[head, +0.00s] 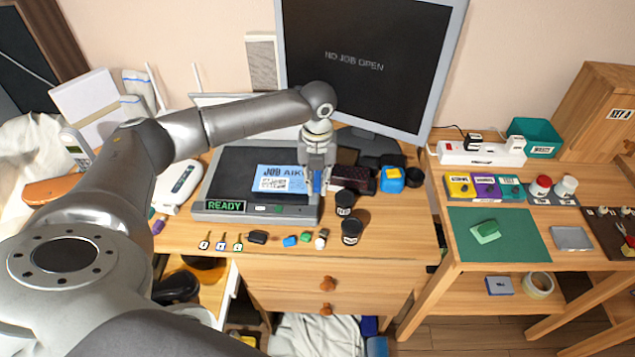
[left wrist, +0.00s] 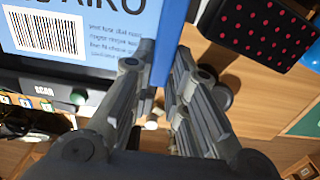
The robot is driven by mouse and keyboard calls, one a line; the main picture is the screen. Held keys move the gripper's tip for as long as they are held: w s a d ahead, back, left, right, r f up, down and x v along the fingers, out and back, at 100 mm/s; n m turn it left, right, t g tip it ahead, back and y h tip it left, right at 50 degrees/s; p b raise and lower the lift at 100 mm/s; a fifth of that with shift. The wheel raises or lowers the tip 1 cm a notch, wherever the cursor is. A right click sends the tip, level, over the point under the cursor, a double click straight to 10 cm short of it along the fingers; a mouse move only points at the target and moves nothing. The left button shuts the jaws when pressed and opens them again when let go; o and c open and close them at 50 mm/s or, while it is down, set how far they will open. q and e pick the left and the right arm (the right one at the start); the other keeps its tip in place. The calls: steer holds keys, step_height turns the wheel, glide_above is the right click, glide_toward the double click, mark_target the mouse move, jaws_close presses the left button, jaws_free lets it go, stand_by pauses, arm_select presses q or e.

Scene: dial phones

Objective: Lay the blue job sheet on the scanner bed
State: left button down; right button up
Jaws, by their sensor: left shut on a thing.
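The blue job sheet (head: 272,184), printed with "JOB AIKO" and a barcode, is over the right part of the scanner's dark bed (head: 228,165). The scanner's front display reads READY. My left gripper (head: 318,184) is shut on the sheet's right edge. In the left wrist view the sheet (left wrist: 110,22) fills the upper left, its blue edge between the fingers (left wrist: 163,95). I cannot tell whether the sheet touches the bed or is held just above it. My right gripper is out of view.
A monitor (head: 365,65) reading NO JOB OPEN stands behind. Two black jars (head: 351,231), a dark dotted case (head: 352,178) and a blue-yellow box (head: 391,179) are right of the scanner. Keys (head: 221,241) and small items lie in front. A side table (head: 460,252) stands right.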

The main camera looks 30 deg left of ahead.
arm_select(q)
steer(key=shift+f, duration=0.6)
steer(key=c, duration=1.4)
jaws_free()
steer(key=shift+f, duration=0.15)
step_height(320, 180, up, 12)
steer(key=shift+r+b, duration=0.15)
steer(key=shift+b, duration=0.15)
